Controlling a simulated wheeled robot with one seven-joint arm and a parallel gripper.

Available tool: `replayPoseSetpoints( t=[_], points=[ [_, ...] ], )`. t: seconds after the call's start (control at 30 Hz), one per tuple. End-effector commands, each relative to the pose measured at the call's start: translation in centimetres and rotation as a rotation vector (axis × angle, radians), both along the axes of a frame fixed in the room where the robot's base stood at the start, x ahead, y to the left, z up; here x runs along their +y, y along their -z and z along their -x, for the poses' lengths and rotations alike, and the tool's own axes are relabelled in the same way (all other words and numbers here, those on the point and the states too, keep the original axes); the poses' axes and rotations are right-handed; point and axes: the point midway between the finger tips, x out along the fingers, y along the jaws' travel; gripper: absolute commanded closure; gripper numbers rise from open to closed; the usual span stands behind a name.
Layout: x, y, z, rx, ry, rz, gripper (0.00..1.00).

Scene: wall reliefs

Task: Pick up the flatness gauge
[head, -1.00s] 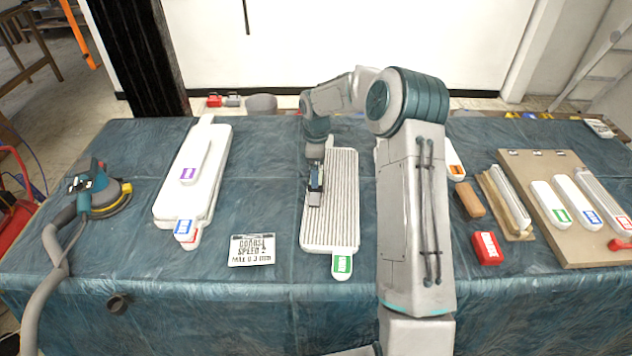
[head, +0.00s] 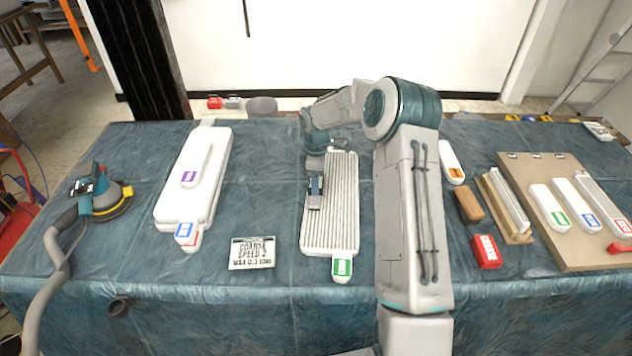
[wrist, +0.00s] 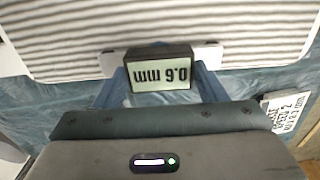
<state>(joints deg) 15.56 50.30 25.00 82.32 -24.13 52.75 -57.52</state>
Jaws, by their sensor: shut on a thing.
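The flatness gauge (wrist: 160,72) shows in the wrist view as a dark block with a light display reading 0.6 mm, upside down, on a white bar. My gripper (wrist: 163,84) has its blue fingers on either side of it and is shut on it. In the head view my gripper (head: 316,190) is over the left part of the white ribbed panel (head: 343,215), where the gauge is mostly hidden by it. I cannot tell whether the gauge touches the ribs.
A card (head: 252,253) reading coarse, speed 2, max 0.3 mm lies left of the panel. A smooth white panel (head: 170,210) and a sander (head: 98,195) are further left. Right of my arm are a red block (head: 486,251), a brown block (head: 469,202) and a board (head: 590,255) with white tools.

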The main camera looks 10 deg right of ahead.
Motion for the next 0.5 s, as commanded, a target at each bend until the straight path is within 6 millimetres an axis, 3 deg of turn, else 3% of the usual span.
replayPoseSetpoints(
  t=[0.17, 0.33, 0.5],
  points=[
    [0.0, -1.1, -0.1, -0.005, 0.000, 0.000, 0.66],
    [0.0, -3.9, -0.1, -0.007, 0.001, 0.001, 0.66],
    [-3.6, -6.1, 1.4, -0.005, 0.007, 0.002, 0.66]
  ],
)
